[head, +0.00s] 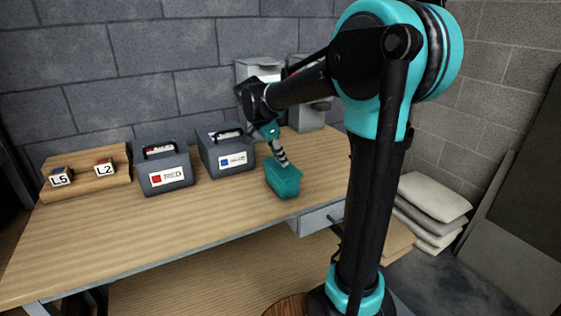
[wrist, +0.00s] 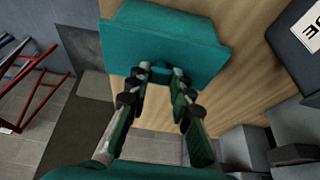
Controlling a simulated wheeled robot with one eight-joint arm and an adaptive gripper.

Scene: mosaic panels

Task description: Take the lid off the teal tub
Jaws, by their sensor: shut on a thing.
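The teal tub (head: 284,184) stands on the wooden table near its right front edge. Its lid (wrist: 165,45) fills the top of the wrist view as a flat teal surface with a small knob between my fingertips. My gripper (head: 282,160) comes down onto the tub from above. In the wrist view my gripper (wrist: 160,76) has both fingertips closed around the knob on the lid. In the head view the lid appears to be on the tub, and I cannot make out a gap beneath it.
A dark box labelled RED (head: 162,170) and a dark box with a blue label (head: 227,152) stand left of the tub. A wooden block with L5 and L2 tags (head: 88,177) is at the far left. The table front (head: 130,240) is clear.

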